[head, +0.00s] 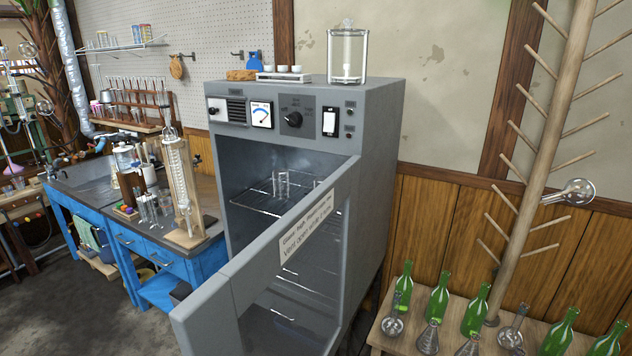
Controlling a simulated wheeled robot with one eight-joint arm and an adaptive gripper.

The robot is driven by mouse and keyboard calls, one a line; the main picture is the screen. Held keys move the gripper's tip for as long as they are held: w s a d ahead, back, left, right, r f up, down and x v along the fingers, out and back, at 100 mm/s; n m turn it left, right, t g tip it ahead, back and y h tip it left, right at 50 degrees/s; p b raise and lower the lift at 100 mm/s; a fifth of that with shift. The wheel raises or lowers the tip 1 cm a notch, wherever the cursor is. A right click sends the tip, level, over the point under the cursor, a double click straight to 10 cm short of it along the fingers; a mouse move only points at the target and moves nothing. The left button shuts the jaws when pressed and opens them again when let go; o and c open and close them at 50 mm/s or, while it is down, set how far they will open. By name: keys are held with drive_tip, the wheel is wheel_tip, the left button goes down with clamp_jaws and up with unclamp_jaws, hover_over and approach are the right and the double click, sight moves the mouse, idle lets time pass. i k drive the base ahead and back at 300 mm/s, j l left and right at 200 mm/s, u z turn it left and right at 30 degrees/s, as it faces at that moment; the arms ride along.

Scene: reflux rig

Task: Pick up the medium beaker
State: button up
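Clear glassware, which looks like one or two beakers (281,184), stands upright on the upper wire rack (250,198) inside the grey oven (375,150). A smaller glass piece seems to show to its right, partly behind the open door's edge. I cannot tell which of these is the medium beaker. The oven door (232,300) stands open toward me and hides part of the inside. My gripper is not in view.
A glass jar (346,56) and small white cups on a tray stand on the oven. A blue bench (130,245) with glassware is at left. At right, a wooden peg rack (535,150) rises behind green bottles (437,297) and flasks. Floor at lower left is clear.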

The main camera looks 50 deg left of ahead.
sight(282, 180)
drive_tip(key=k+z, duration=0.45)
drive_tip(key=k, duration=0.2)
drive_tip(key=k+j+u, duration=0.2)
drive_tip(key=k+u, duration=0.25)
drive_tip(key=k+j+u, duration=0.15)
drive_tip(key=u, duration=0.2)
drive_tip(key=k+j+u, duration=0.15)
drive_tip(key=u, duration=0.2)
drive_tip(key=k+j+u, duration=0.1)
drive_tip(key=j+u, duration=0.35)
drive_tip(key=j, duration=0.75)
drive_tip(key=i+j+u, duration=0.15)
drive_tip(key=i, duration=0.55)
drive_tip(key=i+j+u, duration=0.1)
drive_tip(key=i, duration=0.6)
drive_tip(key=i+j+z, duration=0.1)
drive_tip(key=i+j, duration=0.25)
drive_tip(key=i+j+z, duration=0.1)
drive_tip(key=j+z, duration=0.35)
drive_tip(key=j, duration=0.35)
drive_tip(key=j+z, duration=0.45)
drive_tip(key=j, duration=0.4)
drive_tip(key=k, duration=0.05)
